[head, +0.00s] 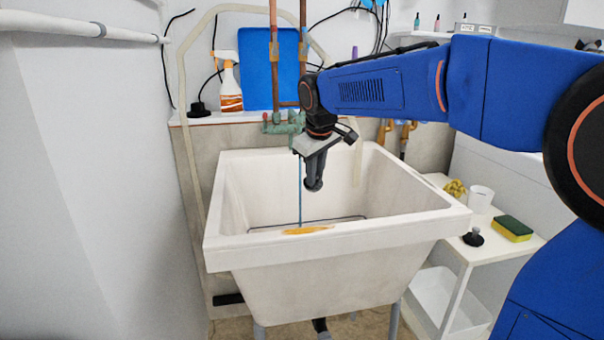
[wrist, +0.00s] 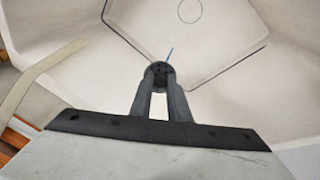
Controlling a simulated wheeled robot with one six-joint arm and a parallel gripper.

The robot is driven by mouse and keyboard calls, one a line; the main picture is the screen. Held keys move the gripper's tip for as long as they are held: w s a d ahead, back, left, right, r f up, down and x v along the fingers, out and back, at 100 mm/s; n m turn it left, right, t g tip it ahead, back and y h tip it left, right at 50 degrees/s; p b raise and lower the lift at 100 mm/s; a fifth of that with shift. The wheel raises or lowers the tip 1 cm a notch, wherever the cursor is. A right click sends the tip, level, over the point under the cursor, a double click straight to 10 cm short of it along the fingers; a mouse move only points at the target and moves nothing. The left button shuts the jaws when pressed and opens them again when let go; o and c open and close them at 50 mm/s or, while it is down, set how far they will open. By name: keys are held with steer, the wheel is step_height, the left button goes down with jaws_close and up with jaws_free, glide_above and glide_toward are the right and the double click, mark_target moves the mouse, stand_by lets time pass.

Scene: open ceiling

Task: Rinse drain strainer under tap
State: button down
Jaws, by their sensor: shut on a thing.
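My gripper (head: 313,172) points down inside the white sink (head: 335,236), below the rim. It is shut on a small dark round piece, which looks like the drain strainer (wrist: 159,71); the fingers hide part of it. The green tap (head: 283,122) is on the wall behind the sink. A thin blue stream of water (head: 299,190) falls just left of my gripper in the head view. In the wrist view the stream (wrist: 169,53) shows just beyond the strainer; I cannot tell whether it touches it.
An orange-yellow item (head: 307,230) lies at the sink's front rim. A spray bottle (head: 229,86) and blue board (head: 268,68) stand behind. The right-hand shelf holds a sponge (head: 512,228), white cup (head: 481,198) and black knobbed piece (head: 473,238). A pale hose (head: 181,95) hangs at left.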

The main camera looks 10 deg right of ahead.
stand_by(0.4)
steer(key=s+r, duration=0.4)
steer(key=s, duration=0.1)
stand_by(0.6)
